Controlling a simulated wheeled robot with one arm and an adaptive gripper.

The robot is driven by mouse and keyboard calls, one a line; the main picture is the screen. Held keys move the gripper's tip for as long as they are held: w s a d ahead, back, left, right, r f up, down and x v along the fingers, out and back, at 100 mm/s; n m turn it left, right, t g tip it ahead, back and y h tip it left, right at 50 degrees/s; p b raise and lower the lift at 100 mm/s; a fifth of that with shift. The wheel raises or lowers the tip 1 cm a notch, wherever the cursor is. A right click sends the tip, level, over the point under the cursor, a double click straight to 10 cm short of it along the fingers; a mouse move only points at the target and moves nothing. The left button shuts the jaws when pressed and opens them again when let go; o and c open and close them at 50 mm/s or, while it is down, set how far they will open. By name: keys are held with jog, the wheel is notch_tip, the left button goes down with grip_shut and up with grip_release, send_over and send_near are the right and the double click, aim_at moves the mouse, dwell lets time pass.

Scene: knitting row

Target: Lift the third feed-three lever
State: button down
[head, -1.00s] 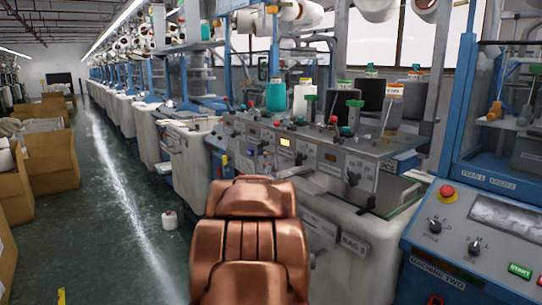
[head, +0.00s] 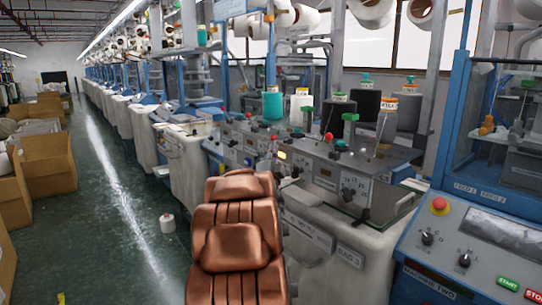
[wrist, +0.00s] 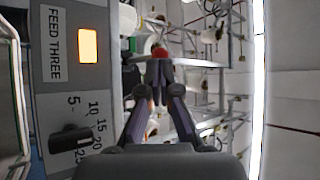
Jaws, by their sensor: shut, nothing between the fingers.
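In the wrist view, a grey panel marked FEED THREE (wrist: 56,45) stands at the left, turned on its side. It carries a lit orange window (wrist: 88,46) and a black dial (wrist: 70,138) with a number scale. My gripper (wrist: 159,72) is shut and empty, to the right of this panel. A red ball knob (wrist: 159,52) shows just past the fingertips; I cannot tell whether they touch it. In the head view, the lit window (head: 282,155) is small, with a red knob (head: 274,139) near it. My copper-coloured arm hides most of the gripper there.
Another red knob (head: 328,137) and a green knob (head: 350,118) stand on the machine top, with yarn cones (head: 272,105) behind. A blue-framed machine with a control panel (head: 478,245) is at the right. A cone (head: 167,223) lies on the aisle floor; cardboard boxes (head: 48,170) line the left.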

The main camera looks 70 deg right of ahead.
jog(key=shift+w+d+r, duration=0.1)
jog(key=shift+d+r, duration=0.2)
jog(key=shift+d, duration=0.25)
